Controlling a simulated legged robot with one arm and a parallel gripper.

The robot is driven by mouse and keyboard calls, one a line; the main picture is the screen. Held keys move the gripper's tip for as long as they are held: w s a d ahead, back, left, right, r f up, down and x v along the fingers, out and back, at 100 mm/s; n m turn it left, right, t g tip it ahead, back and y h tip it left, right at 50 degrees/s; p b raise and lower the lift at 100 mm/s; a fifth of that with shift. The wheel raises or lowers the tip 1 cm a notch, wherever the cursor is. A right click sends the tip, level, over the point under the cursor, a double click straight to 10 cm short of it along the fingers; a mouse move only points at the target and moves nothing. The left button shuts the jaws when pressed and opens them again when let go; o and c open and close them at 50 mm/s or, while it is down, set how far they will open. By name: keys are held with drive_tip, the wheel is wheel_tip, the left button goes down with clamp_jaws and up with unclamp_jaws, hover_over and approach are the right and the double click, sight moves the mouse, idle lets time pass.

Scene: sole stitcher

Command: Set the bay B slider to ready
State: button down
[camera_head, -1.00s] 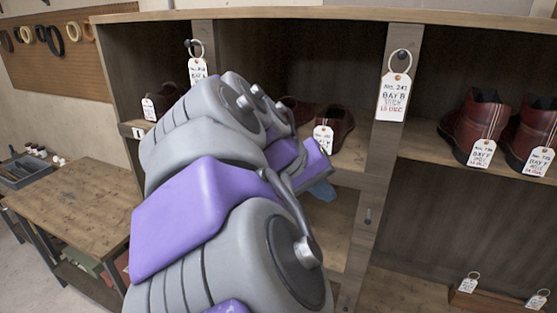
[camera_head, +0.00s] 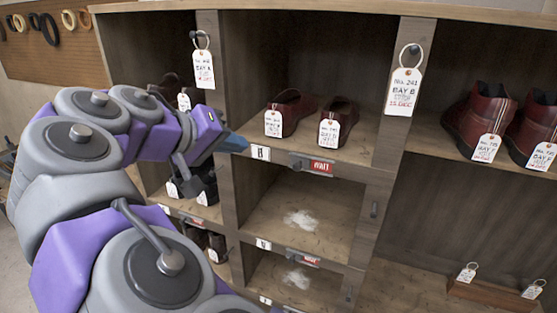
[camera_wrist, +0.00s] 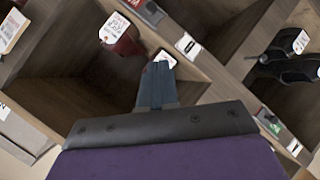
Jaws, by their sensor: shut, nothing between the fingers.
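A "BAY B" tag (camera_head: 404,90) hangs on the post right of the middle column. On the middle column's upper shelf edge, a dark slider (camera_head: 299,162) sits beside a red "WAIT" label (camera_head: 321,167), with a white plate (camera_head: 261,153) to its left. My gripper (camera_head: 236,143) is shut and empty in front of the shelf, left of this slider and close to the white plate in the picture. In the wrist view its blue-grey fingers (camera_wrist: 157,88) are together, and the white plate (camera_wrist: 187,45) lies beyond them. I cannot tell the gap to the shelf.
Red-brown shoes (camera_head: 290,110) with tags stand above the slider. A lower shelf edge has another red label (camera_head: 304,257). Dark shoes (camera_head: 203,184) fill the left column. Boots (camera_head: 482,122) stand at right. Posts separate the columns.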

drive_tip(key=d, duration=0.1)
drive_tip(key=b, duration=0.1)
approach(298, 162)
drive_tip(key=x, duration=0.4)
drive_tip(key=shift+w+a, duration=0.2)
drive_tip(key=shift+w, duration=0.25)
drive_tip(key=shift+w+d+f, duration=0.1)
drive_tip(key=shift+d+f, duration=0.2)
drive_tip(key=shift+a, duration=0.1)
drive_tip(key=shift+a+f, duration=0.1)
